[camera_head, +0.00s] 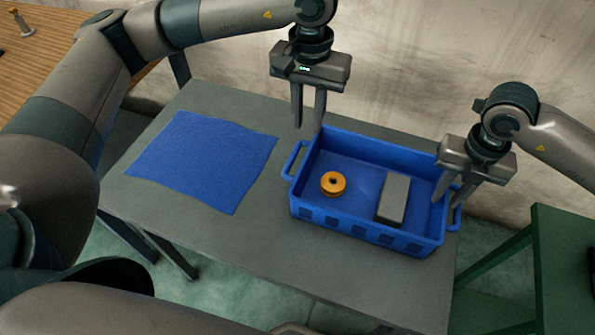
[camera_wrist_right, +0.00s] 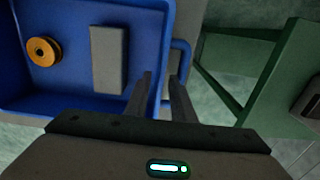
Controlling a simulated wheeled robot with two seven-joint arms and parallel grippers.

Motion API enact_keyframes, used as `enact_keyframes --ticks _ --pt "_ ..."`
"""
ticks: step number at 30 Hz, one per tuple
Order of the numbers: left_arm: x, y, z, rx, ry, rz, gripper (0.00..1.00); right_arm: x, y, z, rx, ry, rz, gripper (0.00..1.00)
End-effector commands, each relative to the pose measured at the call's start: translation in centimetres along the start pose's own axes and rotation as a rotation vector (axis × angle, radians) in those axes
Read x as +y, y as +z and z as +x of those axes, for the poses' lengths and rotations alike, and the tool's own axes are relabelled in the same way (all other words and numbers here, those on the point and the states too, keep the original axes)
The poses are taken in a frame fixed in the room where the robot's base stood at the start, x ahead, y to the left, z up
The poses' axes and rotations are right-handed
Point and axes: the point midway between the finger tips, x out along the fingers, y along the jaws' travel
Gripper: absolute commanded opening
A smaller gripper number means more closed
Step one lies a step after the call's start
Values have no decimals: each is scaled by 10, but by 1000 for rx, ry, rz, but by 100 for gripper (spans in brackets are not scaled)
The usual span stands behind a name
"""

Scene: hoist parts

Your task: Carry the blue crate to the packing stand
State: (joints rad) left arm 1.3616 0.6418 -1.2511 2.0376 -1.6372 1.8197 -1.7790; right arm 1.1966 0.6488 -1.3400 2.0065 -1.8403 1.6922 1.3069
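The blue crate (camera_head: 365,236) stands on a grey table, with an orange grooved wheel (camera_head: 333,183) and a grey block (camera_head: 393,198) inside. In the right wrist view the crate (camera_wrist_right: 85,101) shows with its right handle. My left gripper (camera_head: 307,128) is open and empty, fingers down, above the crate's back left corner near the left handle (camera_head: 294,160). My right gripper (camera_head: 451,203) is open, fingers down at the crate's right wall and handle; I cannot tell whether they touch. It also shows in the right wrist view (camera_wrist_right: 161,76). No label marks a packing stand; a green stand (camera_head: 560,226) is at the right.
A blue cloth (camera_head: 200,160) lies flat on the grey table (camera_head: 240,245) left of the crate. A wooden table (camera_head: 50,55) is at the upper left. A pale wall is behind. A floor gap separates the grey table from the green stand.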

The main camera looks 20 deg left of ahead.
Motion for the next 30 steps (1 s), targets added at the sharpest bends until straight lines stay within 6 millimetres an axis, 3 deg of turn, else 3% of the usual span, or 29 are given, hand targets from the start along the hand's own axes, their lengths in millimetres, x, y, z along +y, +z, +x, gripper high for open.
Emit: enact_keyframes --ticks 15,21,30 --pt "0 0 0 0 0 0 22 0 1 -85 -3 0 0 23" --pt "0 0 0 0 0 0 22 0 0 -98 -1 -1 1 23" --pt "0 0 0 0 0 0 22 0 0 -99 0 0 0 23"
